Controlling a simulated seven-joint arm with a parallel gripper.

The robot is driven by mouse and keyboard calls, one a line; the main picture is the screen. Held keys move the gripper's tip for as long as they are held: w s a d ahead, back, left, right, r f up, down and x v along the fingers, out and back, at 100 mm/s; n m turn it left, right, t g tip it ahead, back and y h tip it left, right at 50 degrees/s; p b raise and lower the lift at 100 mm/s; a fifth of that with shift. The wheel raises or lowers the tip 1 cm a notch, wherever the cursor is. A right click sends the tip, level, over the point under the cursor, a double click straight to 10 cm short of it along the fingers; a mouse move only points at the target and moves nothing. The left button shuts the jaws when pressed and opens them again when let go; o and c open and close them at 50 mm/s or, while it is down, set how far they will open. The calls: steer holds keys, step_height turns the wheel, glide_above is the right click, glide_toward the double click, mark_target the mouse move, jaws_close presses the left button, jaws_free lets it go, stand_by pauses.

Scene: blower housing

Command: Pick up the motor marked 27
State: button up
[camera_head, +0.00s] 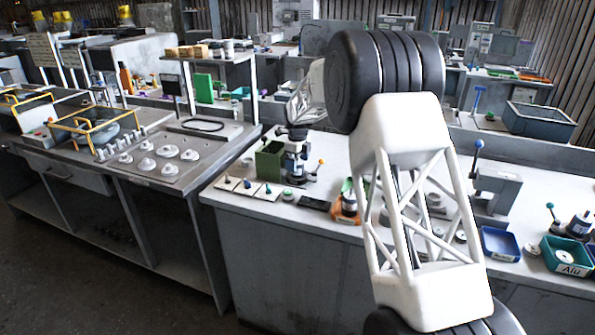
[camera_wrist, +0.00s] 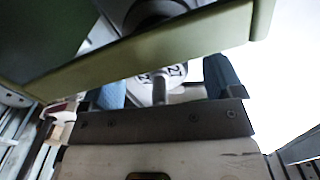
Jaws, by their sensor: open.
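The motor marked 27 (camera_wrist: 177,71) shows in the wrist view as a pale round face with a grey shaft, between my gripper's two fingers. My gripper (camera_wrist: 166,86) is open, with a light blue finger on the left and a dark teal one on the right. I cannot tell whether either finger touches the motor. In the head view, my gripper (camera_head: 297,147) is low over the bench beside the green box (camera_head: 269,163); the motor cannot be made out there.
The green box wall (camera_wrist: 140,52) lies very near the wrist camera. White cards (camera_head: 250,189) with small parts lie in front of the box on the bench. A dark flat block (camera_head: 313,203) and an orange fixture (camera_head: 347,208) are to the right.

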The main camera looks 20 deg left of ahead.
steer(key=shift+f, duration=0.65)
steer(key=shift+c, duration=0.4)
steer(key=c, duration=1.2)
steer(key=shift+r, duration=0.25)
steer(key=shift+c, duration=0.2)
steer(key=shift+r, duration=1.4)
steer(key=shift+s+r, duration=0.15)
steer(key=shift+r, duration=0.05)
steer(key=s+d+r, duration=0.1)
steer(key=s+d, duration=0.7)
steer(key=s, duration=0.5)
steer(key=shift+s+d+r, duration=0.15)
steer(key=shift+s+r, duration=0.05)
